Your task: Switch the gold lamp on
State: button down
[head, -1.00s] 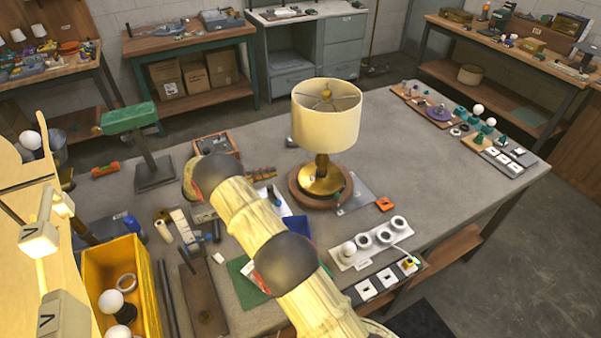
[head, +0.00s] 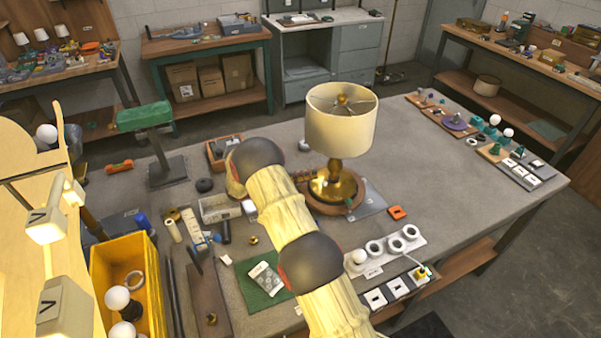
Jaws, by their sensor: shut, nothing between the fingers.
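The gold lamp (head: 336,172) stands upright on the grey bench with a round brown base and a cream drum shade (head: 341,122). The shade shows no clear glow, and a small gold fitting shows inside its open top. My arm crosses the front of the bench from the lower right, bends left of the lamp, and its end points right toward the base. My gripper (head: 312,186) shows only in part, low at the left of the lamp's stem. It looks shut and empty; whether it touches the lamp is unclear. My forearm hides part of the wrist.
A yellow bin (head: 160,275) holds bulbs. Bench space right of the lamp is clear.

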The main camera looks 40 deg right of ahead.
jog(key=shift+s+f, duration=0.15)
jog(key=shift+s, duration=0.65)
jog(key=shift+s+a, duration=0.1)
jog(key=shift+s+n+t, duration=0.1)
jog(key=shift+n+t, duration=0.4)
